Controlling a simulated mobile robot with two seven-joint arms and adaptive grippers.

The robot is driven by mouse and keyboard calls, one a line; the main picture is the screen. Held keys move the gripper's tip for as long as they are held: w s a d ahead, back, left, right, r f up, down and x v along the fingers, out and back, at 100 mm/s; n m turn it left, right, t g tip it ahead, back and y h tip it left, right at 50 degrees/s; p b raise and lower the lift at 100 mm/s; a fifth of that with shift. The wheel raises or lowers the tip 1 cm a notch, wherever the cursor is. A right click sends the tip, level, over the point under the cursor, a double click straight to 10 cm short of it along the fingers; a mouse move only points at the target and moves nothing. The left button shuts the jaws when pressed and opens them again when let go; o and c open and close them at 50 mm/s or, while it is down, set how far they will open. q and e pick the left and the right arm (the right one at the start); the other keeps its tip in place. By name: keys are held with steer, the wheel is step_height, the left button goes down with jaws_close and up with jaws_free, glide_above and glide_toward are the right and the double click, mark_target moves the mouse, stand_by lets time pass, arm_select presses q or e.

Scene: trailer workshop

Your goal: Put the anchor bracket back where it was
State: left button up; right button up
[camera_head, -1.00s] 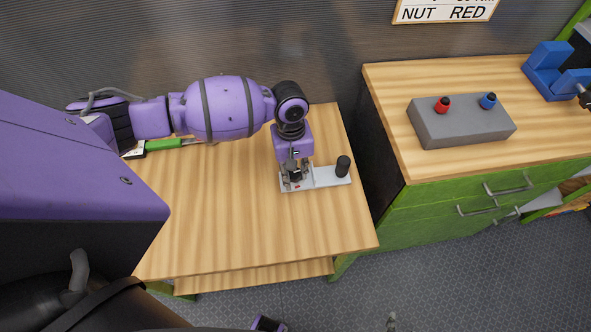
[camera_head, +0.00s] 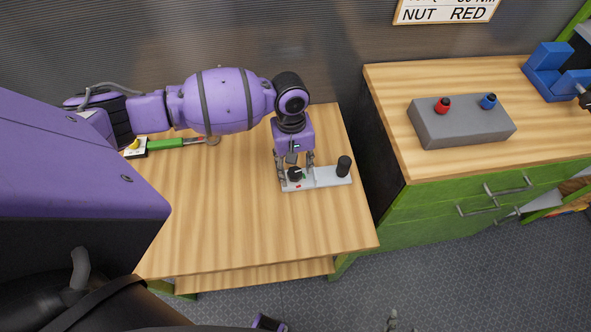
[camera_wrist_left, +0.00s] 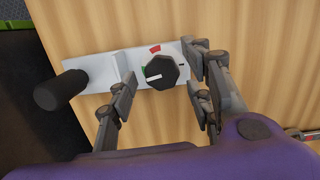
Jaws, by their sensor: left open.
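No part is clearly identifiable as the anchor bracket. A light grey plate (camera_head: 325,178) lies flat on the wooden table, with a black dial (camera_head: 295,175) at its left end and an upright black cylinder (camera_head: 343,166) at its right end. My left gripper (camera_head: 296,161) points down just above the dial, open and empty, its fingers apart. In the left wrist view the dial (camera_wrist_left: 162,72) shows a white pointer line, with red and green marks on the plate beside it.
A green-handled tool (camera_head: 165,143) lies at the table's back left. The wooden table (camera_head: 220,225) is clear in front. Past a gap, a green cabinet (camera_head: 470,200) carries a grey block (camera_head: 462,123) with red and blue knobs and a blue vise-like part (camera_head: 550,75).

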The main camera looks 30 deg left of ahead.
arm_select(q)
step_height(320, 180, up, 10)
steer(key=w+a+p, duration=0.1)
stand_by(0.6)
steer(key=shift+s+f, duration=0.1)
